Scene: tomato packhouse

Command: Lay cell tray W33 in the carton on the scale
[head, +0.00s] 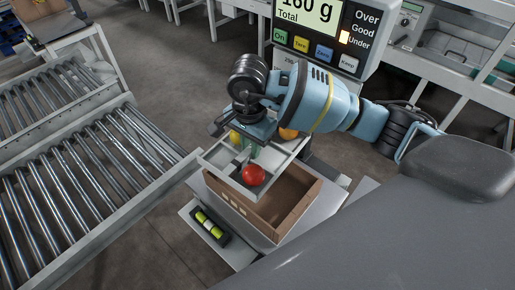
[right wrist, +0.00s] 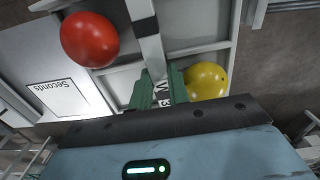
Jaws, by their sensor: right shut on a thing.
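Cell tray W33 (head: 213,158) is a pale grey divided tray held above the carton. A red tomato (head: 252,175), a yellow one (head: 235,136) and an orange one (head: 288,133) show in it. My right gripper (right wrist: 160,90) is shut on the tray's middle strip, where a partly hidden label shows "W" and "3". The brown carton (head: 290,222) stands open on the scale (head: 332,184), and the tray covers part of its opening. The visible inside of the carton looks bare. My left gripper is out of view.
The scale display (head: 308,12) reads 160 g Total, with the lamp by "Under" lit. A black holder with yellow-green pieces (head: 210,226) sits left of the carton. Roller conveyors (head: 80,180) fill the left. A "Seconds" sign (right wrist: 56,97) shows in the wrist view.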

